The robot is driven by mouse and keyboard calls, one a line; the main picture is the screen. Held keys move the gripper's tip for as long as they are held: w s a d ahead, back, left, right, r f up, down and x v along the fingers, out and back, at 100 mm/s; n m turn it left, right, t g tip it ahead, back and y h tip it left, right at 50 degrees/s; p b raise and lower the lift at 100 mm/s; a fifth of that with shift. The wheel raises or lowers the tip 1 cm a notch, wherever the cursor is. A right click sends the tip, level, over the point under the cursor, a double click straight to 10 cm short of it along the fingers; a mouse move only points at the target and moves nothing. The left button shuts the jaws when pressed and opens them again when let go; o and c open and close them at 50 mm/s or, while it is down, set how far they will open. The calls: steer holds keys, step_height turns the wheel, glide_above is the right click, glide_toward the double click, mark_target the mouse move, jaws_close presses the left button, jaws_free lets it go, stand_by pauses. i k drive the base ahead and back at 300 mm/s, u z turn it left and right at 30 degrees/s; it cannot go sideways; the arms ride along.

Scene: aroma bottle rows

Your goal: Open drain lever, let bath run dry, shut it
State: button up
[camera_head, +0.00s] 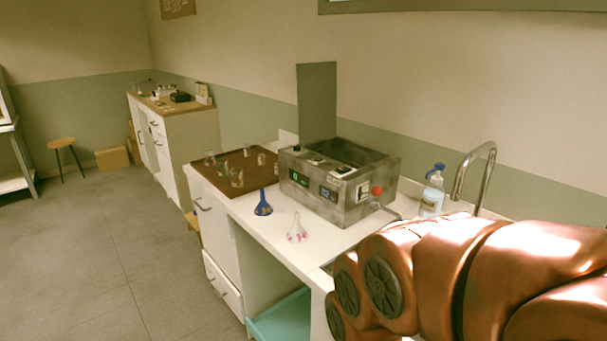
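The bath (337,206) is a grey metal box on the white counter, with displays and switches on its front and top. A red knob (377,190), which looks like the drain lever's end, is at its right front side. A thin metal spout (386,208) sticks out just below it. I cannot tell whether the lever is open or shut. The inside of the bath is mostly hidden, so the water level does not show. My copper-coloured arm fills the lower right; my gripper is out of view.
A blue funnel (263,203) and a clear flask with pink marks (297,230) stand in front of the bath. A brown tray (215,180) holds several small glasses. A blue-capped bottle (432,195) and a curved tap (477,172) are right of the bath.

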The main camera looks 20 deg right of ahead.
mark_target(377, 191)
steer(key=z, duration=0.55)
steer(key=k, duration=1.3)
steer(key=u, duration=0.1)
steer(key=i, duration=0.65)
steer(key=u, duration=0.5)
steer(key=i, duration=1)
steer(key=z, duration=0.45)
